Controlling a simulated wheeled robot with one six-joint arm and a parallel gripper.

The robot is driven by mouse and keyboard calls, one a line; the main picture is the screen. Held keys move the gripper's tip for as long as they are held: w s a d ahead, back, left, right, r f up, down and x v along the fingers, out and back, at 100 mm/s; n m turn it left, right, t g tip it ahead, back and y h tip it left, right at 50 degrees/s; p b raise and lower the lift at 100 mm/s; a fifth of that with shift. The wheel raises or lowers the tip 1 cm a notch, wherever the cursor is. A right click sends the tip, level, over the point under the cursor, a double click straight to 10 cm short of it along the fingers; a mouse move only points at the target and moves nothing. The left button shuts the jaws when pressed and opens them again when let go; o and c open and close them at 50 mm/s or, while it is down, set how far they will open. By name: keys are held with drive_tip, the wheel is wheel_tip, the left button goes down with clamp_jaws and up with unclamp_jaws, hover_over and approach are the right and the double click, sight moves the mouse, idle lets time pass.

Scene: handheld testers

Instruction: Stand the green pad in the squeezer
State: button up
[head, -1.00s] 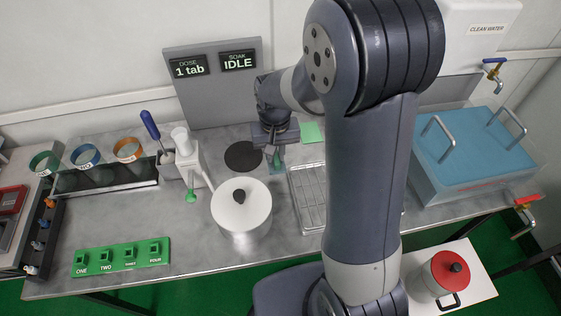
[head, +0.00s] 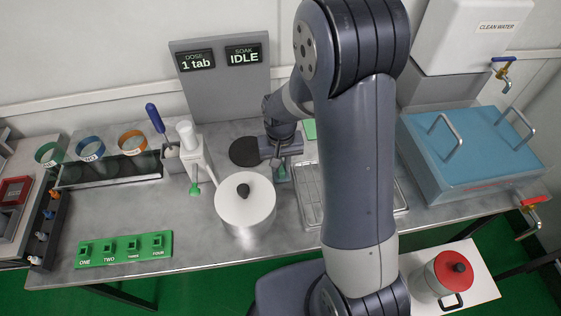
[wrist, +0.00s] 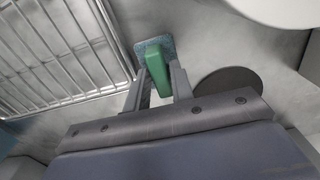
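The green pad (wrist: 155,72) shows in the wrist view as a narrow upright block between the two fingertips of my gripper (wrist: 158,78). The fingers look closed against its sides. A speckled blue-grey square (wrist: 168,45) shows behind its far end; I cannot tell whether they touch. In the head view my gripper (head: 281,160) is low over the bench, right of the black disc, its tips partly hidden. A white upright device (head: 192,150) with a lever and a green tip stands left of the disc; it looks like the squeezer.
A lidded pot (head: 245,208) stands in front of the black disc (head: 245,151). A wire rack (head: 310,200) lies right of my gripper, partly behind my arm. A flat green sheet (head: 310,129) lies behind. A blue-lidded tank (head: 470,150) stands at right.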

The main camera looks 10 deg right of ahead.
drive_tip(key=o, duration=0.3)
